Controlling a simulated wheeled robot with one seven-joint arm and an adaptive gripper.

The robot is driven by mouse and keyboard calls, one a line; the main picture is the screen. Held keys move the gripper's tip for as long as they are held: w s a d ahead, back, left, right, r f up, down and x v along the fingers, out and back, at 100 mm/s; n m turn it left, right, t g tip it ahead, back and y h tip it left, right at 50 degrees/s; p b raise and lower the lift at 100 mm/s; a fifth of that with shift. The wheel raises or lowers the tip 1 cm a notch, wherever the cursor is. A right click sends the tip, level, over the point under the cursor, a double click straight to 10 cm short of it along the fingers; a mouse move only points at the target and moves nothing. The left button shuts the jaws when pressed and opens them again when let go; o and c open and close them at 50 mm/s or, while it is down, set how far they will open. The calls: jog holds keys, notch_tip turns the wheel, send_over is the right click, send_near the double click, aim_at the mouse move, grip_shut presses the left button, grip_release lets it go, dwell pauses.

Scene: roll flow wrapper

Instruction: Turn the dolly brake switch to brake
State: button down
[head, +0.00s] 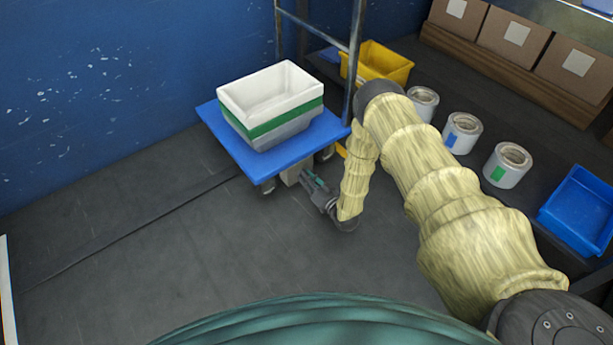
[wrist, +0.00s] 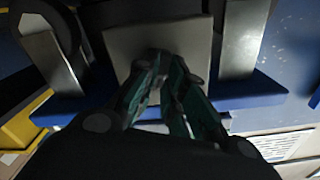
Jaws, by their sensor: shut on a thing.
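The blue dolly (head: 228,142) stands on the floor near the blue wall, with stacked bins on it. A light grey box (head: 291,176) hangs under its front edge. It also shows in the wrist view as a grey panel (wrist: 127,48). My gripper (head: 312,181) is low in front of this box. In the wrist view, my gripper's green-and-dark fingers (wrist: 170,72) come together at the panel on a small dark switch (wrist: 157,54). The fingertips cover most of the switch, and its setting cannot be read.
A white bin (head: 268,88) tops the stack on the dolly. A metal rack post (head: 353,62) and a yellow bin (head: 382,63) stand close behind. Several cans and a blue tray (head: 580,207) are on the right. The floor left of the dolly is clear.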

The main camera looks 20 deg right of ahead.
jog(key=shift+d+m, duration=0.1)
jog(key=shift+m, duration=0.5)
jog(key=c, duration=1.5)
grip_release()
jog(key=v, duration=1.2)
